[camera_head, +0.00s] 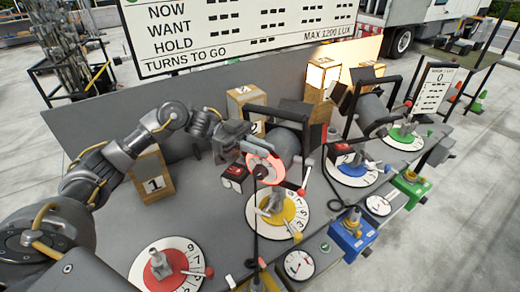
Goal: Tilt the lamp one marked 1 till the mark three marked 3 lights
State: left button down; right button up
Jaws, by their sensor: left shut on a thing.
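My left gripper (243,143) reaches in from the left and is shut at the near end of a dark grey lamp (284,146) with a black yoke, above the yellow dial. A red-lit ring (265,166) and a small dark box with a red face (234,178) show beside the jaws. The fingers overlap the lamp, so the exact grip and its number are hard to read. A wooden mark block (321,80) at the back glows warm; its number is washed out. A mark block with 1 (154,176) stands unlit at left. My right gripper is out of view.
Numbered dials with red (155,279), yellow (277,215), blue (350,170) and green (402,138) hubs line the grey bench. Other lamps stand at right. A low grey wall (110,125) and a large sign (240,30) are behind.

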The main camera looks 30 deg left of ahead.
pick_arm(q)
jog(key=c, duration=1.5)
grip_release()
jog(key=shift+a+f, duration=0.1)
jog(key=shift+a+f+b, duration=0.1)
jog(key=shift+a+b, duration=0.2)
jog(key=shift+b, duration=0.05)
jog(key=shift+w+a+b, duration=0.15)
jog(key=shift+a+b, duration=0.8)
jog(key=shift+a, duration=0.75)
jog(key=shift+w+a+b, duration=0.2)
jog(key=shift+a+b, duration=0.7)
jog(key=shift+a, duration=0.75)
jog(key=shift+w+a+b, duration=0.15)
jog(key=shift+a+b, duration=0.8)
jog(key=shift+a, duration=0.75)
